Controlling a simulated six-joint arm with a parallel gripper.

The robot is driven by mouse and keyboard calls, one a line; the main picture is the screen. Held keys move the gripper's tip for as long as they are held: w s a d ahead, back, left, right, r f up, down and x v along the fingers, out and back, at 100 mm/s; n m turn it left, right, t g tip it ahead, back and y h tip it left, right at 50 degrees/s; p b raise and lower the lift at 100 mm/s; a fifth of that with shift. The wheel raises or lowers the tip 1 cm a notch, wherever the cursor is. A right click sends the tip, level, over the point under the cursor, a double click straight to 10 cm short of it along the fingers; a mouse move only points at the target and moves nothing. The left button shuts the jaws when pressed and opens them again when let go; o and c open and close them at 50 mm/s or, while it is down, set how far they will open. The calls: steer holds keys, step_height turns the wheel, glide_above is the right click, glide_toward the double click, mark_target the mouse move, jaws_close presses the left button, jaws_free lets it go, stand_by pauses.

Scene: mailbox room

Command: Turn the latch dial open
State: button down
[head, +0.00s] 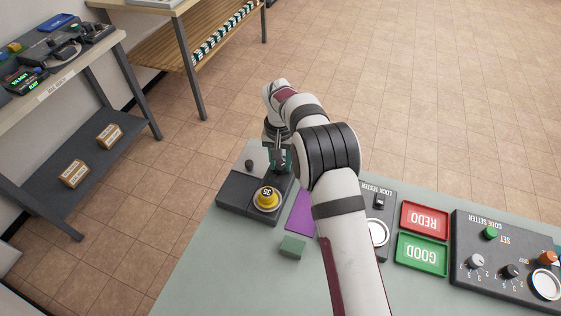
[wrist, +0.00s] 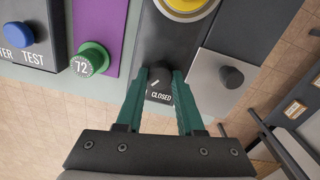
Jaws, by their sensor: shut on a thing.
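The latch dial (wrist: 159,76) is a small dark knob at the end of a dark grey fixture, which shows in the head view (head: 236,197). The word CLOSED is printed beside the dial, with a short slanted white mark near it. My gripper (wrist: 160,76) has green fingers, one on each side of the dial, shut on it. In the head view my gripper (head: 277,158) is over the far end of the fixture, and the dial is hidden there. A yellow round lock (head: 267,198) marked 35 sits in the fixture, partly visible in the wrist view (wrist: 187,5).
A grey plate with a dark knob (wrist: 231,76) adjoins the fixture.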

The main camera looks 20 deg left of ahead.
stand_by(0.4)
steer(key=c, duration=0.5)
jaws_free()
